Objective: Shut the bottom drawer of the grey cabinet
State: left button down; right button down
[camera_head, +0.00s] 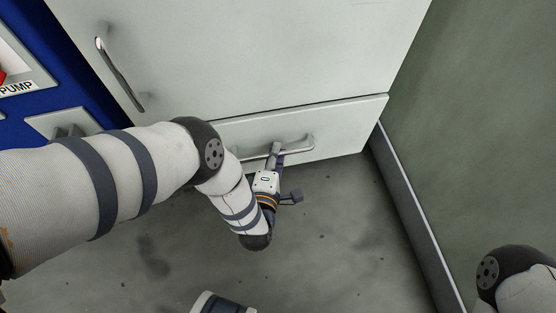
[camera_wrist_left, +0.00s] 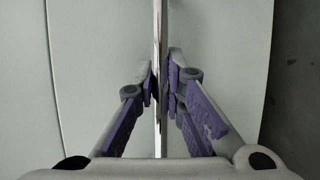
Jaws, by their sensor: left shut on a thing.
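The grey cabinet (camera_head: 270,50) stands at the top of the head view. Its bottom drawer (camera_head: 345,122) is the low front panel with a horizontal bar handle (camera_head: 302,147). The drawer front looks about flush with the panel above; I cannot tell whether a small gap is left. My right gripper is out of view.
A door with a vertical handle (camera_head: 120,75) is above the drawer. A blue panel labelled PUMP (camera_head: 75,85) is at the left. A green wall (camera_head: 480,110) with a grey skirting (camera_head: 410,210) bounds the right. Stained floor (camera_head: 340,230) lies open in front.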

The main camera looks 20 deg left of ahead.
pick_arm(q)
jog(key=shift+w+a+r, duration=0.1)
jog(key=shift+w+a, duration=0.4)
jog(key=shift+w, duration=0.3)
jog(key=c, duration=1.7)
grip_release()
jog(key=shift+o, duration=0.2)
jog(key=v, duration=1.2)
